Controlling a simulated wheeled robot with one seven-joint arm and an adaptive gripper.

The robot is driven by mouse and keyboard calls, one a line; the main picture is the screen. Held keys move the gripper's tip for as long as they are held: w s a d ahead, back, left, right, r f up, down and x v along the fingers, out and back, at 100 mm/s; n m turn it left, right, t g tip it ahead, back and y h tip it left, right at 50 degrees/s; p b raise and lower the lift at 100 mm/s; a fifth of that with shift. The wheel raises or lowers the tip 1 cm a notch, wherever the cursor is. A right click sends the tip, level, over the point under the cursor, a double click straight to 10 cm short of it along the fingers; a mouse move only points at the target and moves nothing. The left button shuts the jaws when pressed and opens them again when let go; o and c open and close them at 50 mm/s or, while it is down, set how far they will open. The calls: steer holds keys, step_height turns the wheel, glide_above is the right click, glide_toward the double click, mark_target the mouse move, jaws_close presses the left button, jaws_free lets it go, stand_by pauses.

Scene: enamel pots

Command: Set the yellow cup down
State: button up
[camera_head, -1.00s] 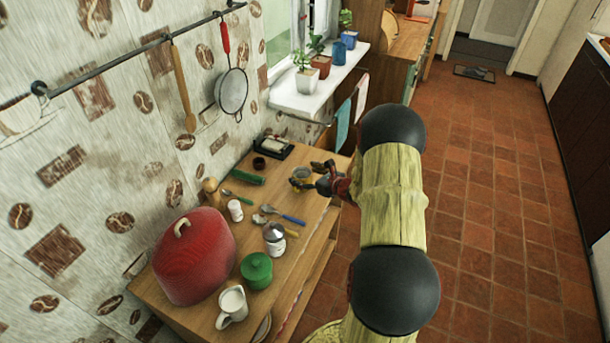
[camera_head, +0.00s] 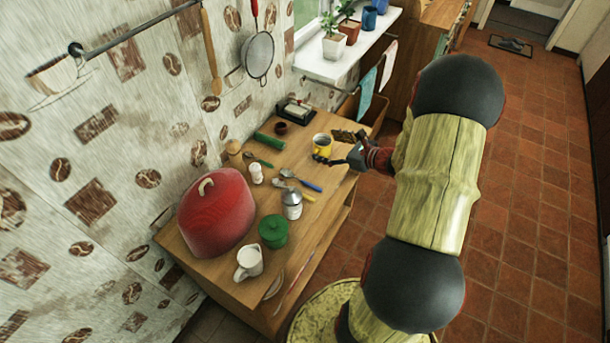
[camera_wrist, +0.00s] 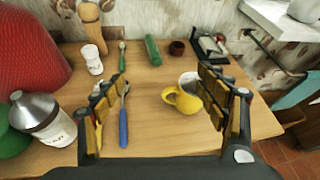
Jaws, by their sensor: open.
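The yellow cup (camera_head: 322,146) stands upright on the wooden counter (camera_head: 330,184), near its right edge. In the wrist view the cup (camera_wrist: 187,99) is beyond my fingertips, closer to the right finger, with its handle towards the left. My gripper (camera_head: 336,149) is open and empty, just to the right of the cup in the head view. Whether the right finger touches the cup cannot be told.
A blue-handled utensil (camera_wrist: 123,125) lies left of the cup in the wrist view. A green cylinder (camera_head: 270,140), a small brown bowl (camera_head: 281,128) and a dark tray (camera_head: 295,112) are behind. A red lid (camera_head: 216,215), grey-topped jar (camera_head: 292,204), green pot (camera_head: 273,231) and white pitcher (camera_head: 249,262) crowd the near end.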

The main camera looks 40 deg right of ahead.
steer(key=w+a+r+n+g+y, duration=0.1)
steer(key=a+r+n+y, duration=0.1)
steer(key=a+r+n, duration=0.35)
steer(key=a+r+n+g+y, duration=0.2)
steer(key=a+r+n, duration=0.1)
steer(key=a, duration=0.6)
steer(key=s+a+r+n+g, duration=0.3)
steer(key=s+a+n, duration=0.15)
steer(key=a, duration=0.25)
steer(key=s+a+r+n+g, duration=0.2)
steer(key=s+a+r+n, duration=0.15)
steer(key=a+n, duration=0.35)
steer(key=s+a+r+n+h, duration=0.1)
steer(key=s+r+n+h, duration=0.2)
steer(key=s+n, duration=0.3)
steer(key=s+r+n+h, duration=0.3)
steer(key=s+n, duration=0.3)
steer(key=s, duration=0.2)
steer(key=shift+a+r+t, duration=0.3)
steer(key=shift+a+r, duration=0.1)
steer(key=shift+r, duration=0.05)
